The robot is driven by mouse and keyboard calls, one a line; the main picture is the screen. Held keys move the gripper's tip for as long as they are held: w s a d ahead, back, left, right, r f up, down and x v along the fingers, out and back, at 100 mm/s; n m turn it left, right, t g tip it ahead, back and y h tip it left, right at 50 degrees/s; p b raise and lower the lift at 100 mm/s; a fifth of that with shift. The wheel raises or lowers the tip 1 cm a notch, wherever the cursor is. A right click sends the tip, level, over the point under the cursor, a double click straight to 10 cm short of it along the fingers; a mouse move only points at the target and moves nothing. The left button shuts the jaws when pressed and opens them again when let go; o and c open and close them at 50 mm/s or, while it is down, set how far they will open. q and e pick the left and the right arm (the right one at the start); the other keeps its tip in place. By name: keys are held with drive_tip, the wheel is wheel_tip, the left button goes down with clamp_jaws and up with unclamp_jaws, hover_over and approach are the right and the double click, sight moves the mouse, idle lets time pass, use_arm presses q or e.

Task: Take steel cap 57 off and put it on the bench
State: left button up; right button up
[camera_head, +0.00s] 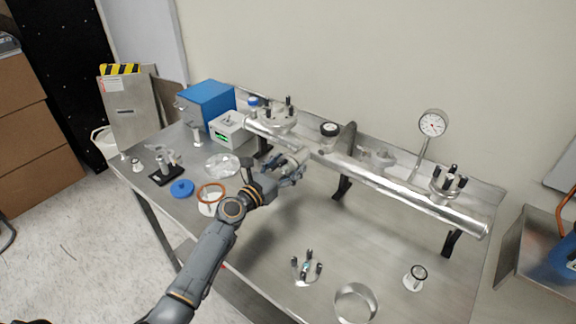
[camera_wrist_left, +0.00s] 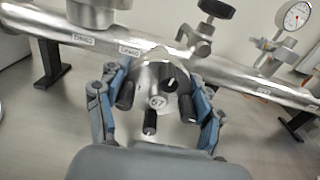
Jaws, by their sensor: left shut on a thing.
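My left gripper (camera_head: 293,170) is at the front side of the long steel tube (camera_head: 400,192). In the left wrist view its blue-grey fingers (camera_wrist_left: 155,105) close around a steel cap (camera_wrist_left: 150,80) with several black knobs on the tube's side branch. In the head view the hand mostly hides this cap. The cap appears still seated against the tube. The steel bench (camera_head: 262,235) lies below, with bare surface in front of the tube. My right gripper is not in view.
A loose knobbed cap (camera_head: 297,273), a steel ring (camera_head: 340,306) and a small round fitting (camera_head: 415,284) lie at the bench front. A dial gauge (camera_head: 432,123) stands behind the tube. A blue box (camera_head: 207,100), blue disc (camera_head: 181,188) and orange ring (camera_head: 211,186) are at left.

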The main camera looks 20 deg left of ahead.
sight(287, 158)
use_arm(q)
wheel_tip(287, 158, up, 12)
drive_tip(key=p, duration=0.6)
drive_tip(key=shift+s, duration=0.1)
drive_tip(key=shift+f+b+v, duration=0.2)
drive_tip(key=shift+b+v, duration=1.4)
drive_tip(key=shift+v, duration=9.8)
drive_tip(key=s+d+f+n+t+y, duration=0.1)
drive_tip(key=s+d+f+n+y, duration=0.4)
drive_tip(key=s+d, duration=0.4)
drive_tip(key=w+a+r+m+h, duration=0.1)
drive_tip(key=w+a, duration=0.1)
drive_tip(key=w, duration=0.2)
drive_tip(key=w+a+r+m+h, duration=0.2)
drive_tip(key=w+a, duration=0.1)
drive_tip(key=w, duration=0.1)
drive_tip(key=w+a+r+m+g+h, duration=0.1)
drive_tip(key=w+a+r+m+h, duration=0.1)
drive_tip(key=w+a, duration=0.1)
drive_tip(key=shift+w, duration=0.45)
